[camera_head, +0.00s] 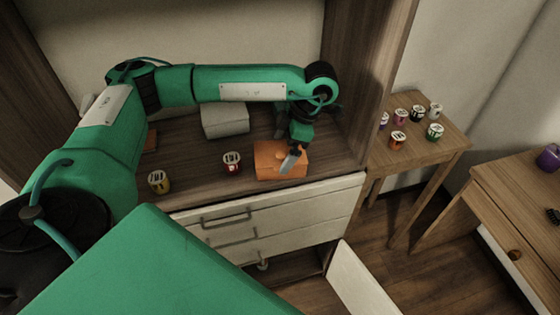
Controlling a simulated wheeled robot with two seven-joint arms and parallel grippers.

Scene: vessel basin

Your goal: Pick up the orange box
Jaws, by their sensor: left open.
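The orange box (266,161) lies on the wooden cabinet top near its front edge, right of the middle. My left arm reaches in from the left and bends down over the box. My left gripper (291,160) points down at the right part of the box and hides some of it. The gripper is open. I cannot tell whether its fingers touch the box. My right gripper is not in view.
A grey box (225,121) stands behind the orange box. Drawers (270,222) are below. A side table (425,150) at the right holds several cups.

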